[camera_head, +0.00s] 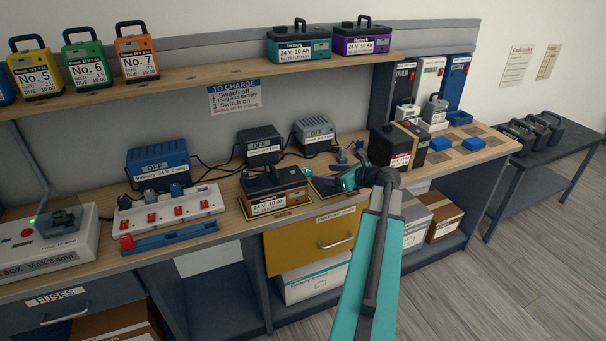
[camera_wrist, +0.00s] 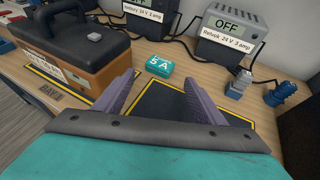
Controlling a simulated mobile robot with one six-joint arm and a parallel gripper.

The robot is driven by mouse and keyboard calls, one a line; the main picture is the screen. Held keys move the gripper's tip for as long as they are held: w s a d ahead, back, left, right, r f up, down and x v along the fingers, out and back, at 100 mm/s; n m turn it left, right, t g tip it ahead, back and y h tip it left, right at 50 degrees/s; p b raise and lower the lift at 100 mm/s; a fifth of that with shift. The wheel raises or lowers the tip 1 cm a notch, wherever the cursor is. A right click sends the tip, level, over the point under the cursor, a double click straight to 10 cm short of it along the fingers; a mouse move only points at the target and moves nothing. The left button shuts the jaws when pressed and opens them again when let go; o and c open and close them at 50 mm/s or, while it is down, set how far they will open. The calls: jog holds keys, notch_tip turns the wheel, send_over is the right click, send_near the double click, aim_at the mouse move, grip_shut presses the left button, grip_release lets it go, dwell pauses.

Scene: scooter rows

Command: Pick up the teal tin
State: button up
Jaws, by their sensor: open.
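The teal tin (camera_wrist: 160,66) is a small flat box with white "5 A" lettering. In the wrist view it lies on the wooden bench just beyond a dark, yellow-edged pad (camera_wrist: 160,108). My gripper (camera_wrist: 160,79) is open, with its purple fingers spread and nothing between them. The tin appears past the fingertips, centred between them and apart from both. In the head view my gripper (camera_head: 325,184) is low over the bench, right of the brown and black battery; the tin is too small there to make out surely.
The brown and black battery (camera_wrist: 70,50) stands close left of my fingers. Grey chargers (camera_wrist: 229,40) with cables stand behind the tin. A grey plug (camera_wrist: 238,84) and a blue plug (camera_wrist: 281,93) stand to the right.

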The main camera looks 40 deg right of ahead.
aim_at(306, 171)
jog(key=shift+x, duration=3)
jog(key=shift+f, duration=0.1)
jog(key=shift+p+x, duration=0.8)
jog(key=shift+x, duration=1.7)
jog(key=shift+d, duration=0.1)
jog(key=c, duration=0.8)
jog(key=shift+o, duration=0.2)
notch_tip(306, 171, up, 10)
jog(key=shift+b, duration=0.4)
